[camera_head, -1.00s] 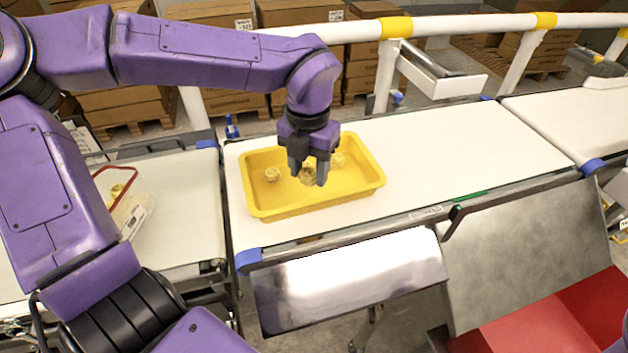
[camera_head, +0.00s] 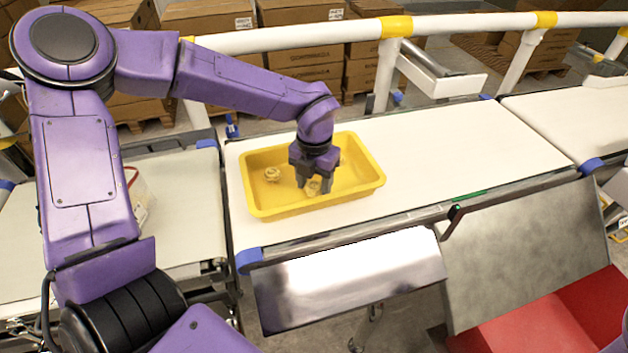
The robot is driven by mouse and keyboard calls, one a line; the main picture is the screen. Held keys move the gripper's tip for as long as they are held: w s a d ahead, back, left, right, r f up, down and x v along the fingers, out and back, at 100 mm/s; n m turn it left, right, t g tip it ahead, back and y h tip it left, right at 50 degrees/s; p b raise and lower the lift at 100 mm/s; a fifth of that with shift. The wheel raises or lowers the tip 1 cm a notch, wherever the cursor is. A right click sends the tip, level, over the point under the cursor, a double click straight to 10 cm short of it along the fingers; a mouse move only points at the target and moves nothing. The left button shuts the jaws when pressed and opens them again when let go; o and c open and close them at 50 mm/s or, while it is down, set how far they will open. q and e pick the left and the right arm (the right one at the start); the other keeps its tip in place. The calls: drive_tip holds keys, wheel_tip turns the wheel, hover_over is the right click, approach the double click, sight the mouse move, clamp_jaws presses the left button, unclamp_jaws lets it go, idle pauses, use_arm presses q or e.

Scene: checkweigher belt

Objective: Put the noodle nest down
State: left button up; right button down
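A small pale-yellow noodle nest (camera_head: 313,187) is between the fingertips of my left gripper (camera_head: 314,183), low inside the yellow tray (camera_head: 262,205). The fingers appear closed on its sides. Whether its underside touches the tray floor I cannot tell. A second nest (camera_head: 272,174) sits in the left part of the tray. A third, at the back behind my gripper, is mostly hidden. My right gripper is not in view.
The tray stands on a white belt (camera_head: 450,140), whose right part is clear. A bag (camera_head: 139,196) lies on the left belt, partly hidden by my arm. A steel panel (camera_head: 345,280) and a red bin (camera_head: 545,325) are in front. A white rail (camera_head: 470,25) runs behind.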

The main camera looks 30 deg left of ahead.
sight(314, 183)
use_arm(q)
drive_tip(key=shift+o, duration=0.9)
drive_tip(key=shift+r, duration=0.1)
wheel_tip(314, 183, up, 12)
